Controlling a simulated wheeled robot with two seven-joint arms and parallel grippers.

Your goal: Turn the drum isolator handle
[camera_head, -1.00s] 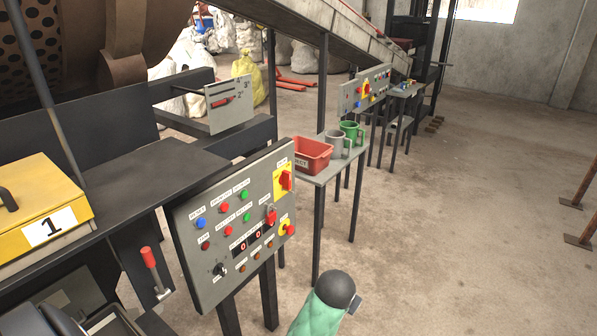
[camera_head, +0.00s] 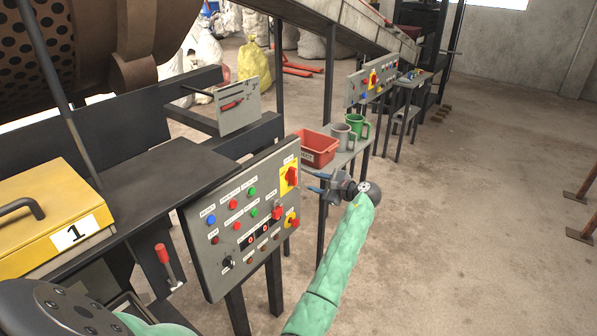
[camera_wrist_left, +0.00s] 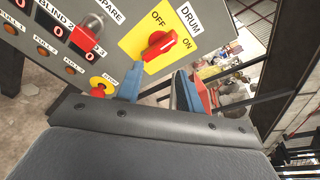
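The drum isolator is a red rotary handle (camera_head: 292,177) on a yellow plate at the upper right corner of the grey control panel (camera_head: 203,262). In the left wrist view the red handle (camera_wrist_left: 159,45) sits between the OFF and ON marks under a DRUM label; I cannot tell its exact setting. My left gripper (camera_head: 313,182) is just right of the handle, its blue fingers pointing at the panel. In the left wrist view the gripper's fingers (camera_wrist_left: 158,86) are spread with nothing between them, apart from the handle. My right gripper is not in view.

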